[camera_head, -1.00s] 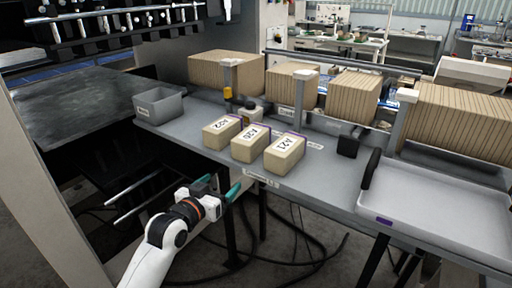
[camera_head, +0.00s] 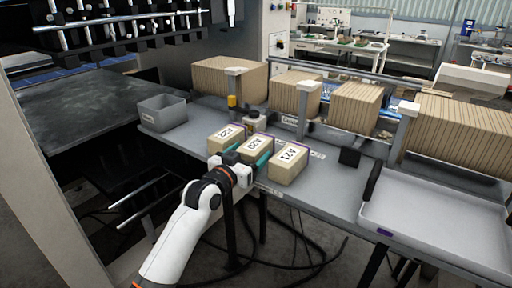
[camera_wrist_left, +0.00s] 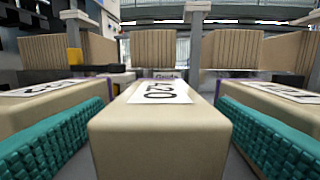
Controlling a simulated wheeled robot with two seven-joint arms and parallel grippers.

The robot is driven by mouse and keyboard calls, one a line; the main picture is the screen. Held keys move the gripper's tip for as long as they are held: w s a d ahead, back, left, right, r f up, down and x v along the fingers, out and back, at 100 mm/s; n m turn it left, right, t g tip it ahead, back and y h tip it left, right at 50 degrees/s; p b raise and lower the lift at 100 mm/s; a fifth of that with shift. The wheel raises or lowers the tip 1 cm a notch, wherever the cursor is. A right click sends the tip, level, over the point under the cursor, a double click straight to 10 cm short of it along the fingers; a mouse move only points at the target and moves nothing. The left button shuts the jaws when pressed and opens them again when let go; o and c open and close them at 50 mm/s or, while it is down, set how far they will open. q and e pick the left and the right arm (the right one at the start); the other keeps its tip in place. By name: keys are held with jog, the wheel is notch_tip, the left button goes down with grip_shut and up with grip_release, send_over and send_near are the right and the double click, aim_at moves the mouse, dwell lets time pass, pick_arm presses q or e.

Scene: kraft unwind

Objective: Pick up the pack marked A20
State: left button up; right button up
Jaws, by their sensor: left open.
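The pack marked A20 (camera_head: 257,145) is a tan block with a white label, the middle one of three on the grey table. In the left wrist view the A20 pack (camera_wrist_left: 160,125) sits centred between two teal finger pads. My left gripper (camera_head: 249,158) is open, with its fingers to either side of the near end of A20. The pack marked A22 (camera_head: 226,135) stands to the left and the pack marked A21 (camera_head: 288,164) to the right. Whether the pads touch any pack cannot be told. My right gripper is not in view.
A grey open bin (camera_head: 163,113) stands at the table's left end. A white tray (camera_head: 440,225) with a black handle lies at the right. Rows of brown cardboard stacks (camera_head: 357,106) and posts stand behind the packs. Gaps beside A20 are narrow.

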pick_arm(q)
jog(key=shift+x, duration=1.05)
jog(key=c, duration=1.2)
